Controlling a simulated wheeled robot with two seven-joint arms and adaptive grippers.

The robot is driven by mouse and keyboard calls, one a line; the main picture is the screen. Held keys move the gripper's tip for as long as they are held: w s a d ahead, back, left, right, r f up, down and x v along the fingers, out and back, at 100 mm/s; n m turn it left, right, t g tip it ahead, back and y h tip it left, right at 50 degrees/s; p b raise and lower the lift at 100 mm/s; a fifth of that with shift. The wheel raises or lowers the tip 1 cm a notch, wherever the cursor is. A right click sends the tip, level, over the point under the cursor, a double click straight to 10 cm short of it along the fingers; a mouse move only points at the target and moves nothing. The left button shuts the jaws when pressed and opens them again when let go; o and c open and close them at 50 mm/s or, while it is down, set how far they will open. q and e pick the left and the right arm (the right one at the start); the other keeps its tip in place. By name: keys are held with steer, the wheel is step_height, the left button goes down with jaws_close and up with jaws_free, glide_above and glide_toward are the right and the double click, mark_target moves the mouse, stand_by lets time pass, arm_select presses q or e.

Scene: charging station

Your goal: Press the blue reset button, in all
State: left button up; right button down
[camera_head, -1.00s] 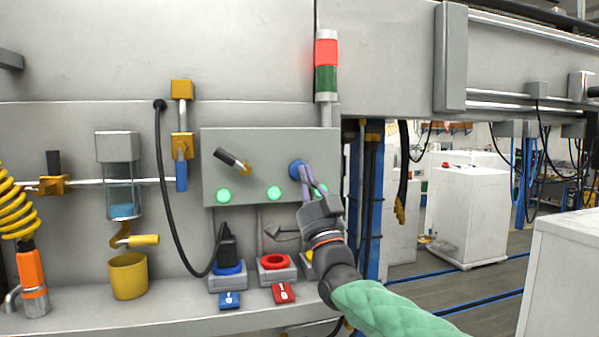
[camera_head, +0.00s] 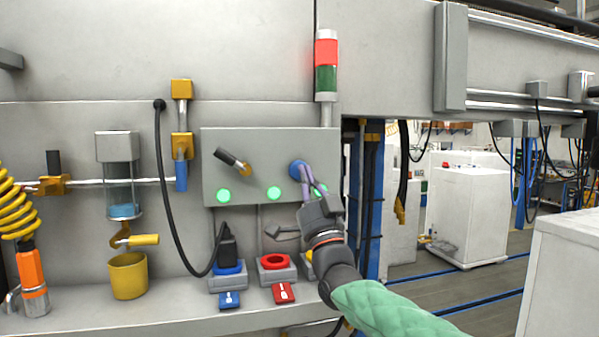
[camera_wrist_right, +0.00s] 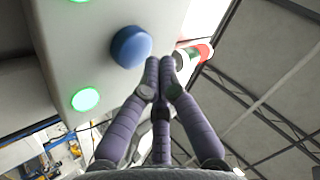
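The blue reset button (camera_head: 296,168) is on the right part of a grey control panel (camera_head: 262,141). In the right wrist view the round blue button (camera_wrist_right: 131,47) sits just left of my fingertips. My right gripper (camera_head: 303,168) is in front of the panel, its fingertips at the button's right edge. In the right wrist view its purple fingers (camera_wrist_right: 159,63) meet at the tips with nothing between them. I cannot tell whether the tips touch the button. My left gripper is in neither view.
The panel bears a black-and-yellow lever (camera_head: 232,161) and green lights (camera_head: 274,193). Below are a blue socket with a black plug (camera_head: 228,252) and a red socket (camera_head: 274,262). A yellow cup (camera_head: 128,276) stands at left. A red-green signal tower (camera_head: 327,67) rises above.

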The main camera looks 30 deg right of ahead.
steer(key=shift+w+b, duration=0.35)
steer(key=shift+w, duration=0.1)
steer(key=shift+w+d, duration=0.15)
steer(key=shift+w, duration=0.15)
stand_by(0.8)
stand_by(0.4)
steer(key=shift+s+b, duration=0.75)
steer(key=shift+b, duration=0.3)
steer(key=shift+a, duration=0.2)
